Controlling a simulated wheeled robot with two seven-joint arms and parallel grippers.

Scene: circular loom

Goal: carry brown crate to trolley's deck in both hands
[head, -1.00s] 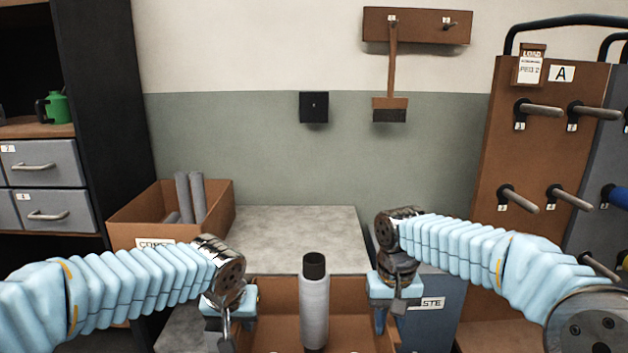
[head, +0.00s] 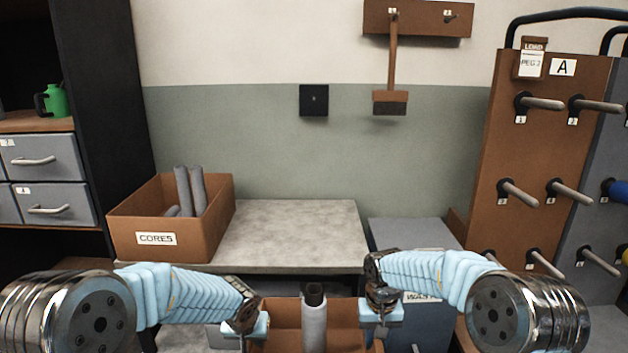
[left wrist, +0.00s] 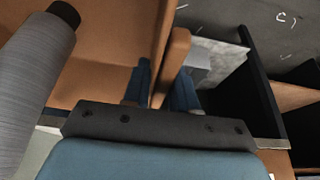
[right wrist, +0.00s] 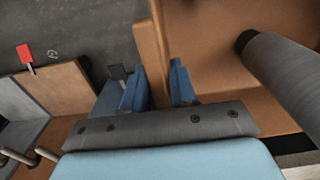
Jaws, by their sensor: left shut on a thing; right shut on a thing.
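The brown crate (head: 285,318) is at the bottom middle of the head view, with a grey cone or spool (head: 314,322) with a dark top standing in it. My left gripper (head: 255,330) is shut on the crate's left side wall; the left wrist view shows that wall (left wrist: 172,60) between the fingers. My right gripper (head: 380,312) is shut on the right wall, which also shows between the fingers in the right wrist view (right wrist: 152,60). The crate's lower part is cut off by the frame. I cannot make out the trolley's deck for certain.
A grey-topped table (head: 290,235) stands behind the crate, with a brown box labelled CORES (head: 155,239) holding grey tubes. A grey-blue bin (head: 415,235) is right of it. A brown peg board (head: 545,150) marked A stands at right. Drawers (head: 42,180) are at left.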

